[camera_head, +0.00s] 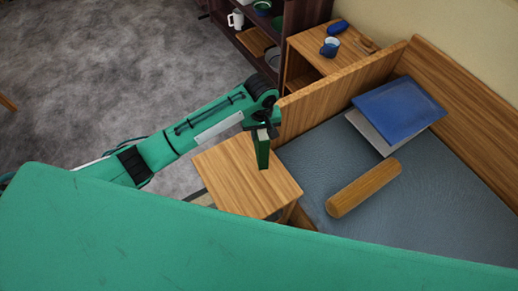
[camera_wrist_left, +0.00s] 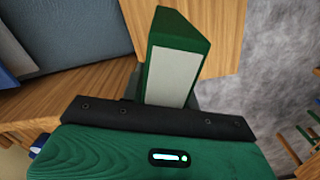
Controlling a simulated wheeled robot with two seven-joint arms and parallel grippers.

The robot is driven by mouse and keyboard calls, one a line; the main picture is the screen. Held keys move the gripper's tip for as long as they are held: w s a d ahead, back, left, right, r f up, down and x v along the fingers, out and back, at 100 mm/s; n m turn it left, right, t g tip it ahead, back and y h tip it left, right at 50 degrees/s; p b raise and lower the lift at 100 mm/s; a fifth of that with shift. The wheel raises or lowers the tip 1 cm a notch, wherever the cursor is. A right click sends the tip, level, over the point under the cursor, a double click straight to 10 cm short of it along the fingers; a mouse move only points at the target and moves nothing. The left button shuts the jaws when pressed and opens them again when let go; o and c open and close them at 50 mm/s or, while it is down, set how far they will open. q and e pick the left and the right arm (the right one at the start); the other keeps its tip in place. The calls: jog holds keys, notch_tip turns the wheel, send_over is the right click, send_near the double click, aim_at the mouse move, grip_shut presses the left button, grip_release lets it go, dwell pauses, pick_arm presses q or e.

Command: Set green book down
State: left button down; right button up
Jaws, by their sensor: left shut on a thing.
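My left gripper (camera_head: 262,131) comes in from the left in the head view and is shut on the green book (camera_head: 262,153). The book hangs upright below the gripper, over or near the back right part of a small wooden table (camera_head: 236,182); I cannot tell whether it touches the top. In the left wrist view the green book (camera_wrist_left: 178,60) sticks out from the gripper (camera_wrist_left: 160,105), its pale page side facing the camera. The wooden surface shows behind it. My right gripper is not in view.
A bed or bench with a grey cushion (camera_head: 320,163) stands right of the table, holding a blue book (camera_head: 398,108) and a wooden cylinder (camera_head: 364,188). A wooden panel (camera_head: 345,92) rises behind. A shelf with a white mug (camera_head: 236,19) and a cabinet with a blue cup (camera_head: 330,46) stand farther back.

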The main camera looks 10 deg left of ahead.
pick_arm(q)
notch_tip(320, 180, down, 10)
jog(key=shift+r, duration=0.1)
dwell(0.4)
jog(key=c, duration=1)
grip_release()
jog(key=shift+c, duration=0.2)
notch_tip(320, 180, up, 12)
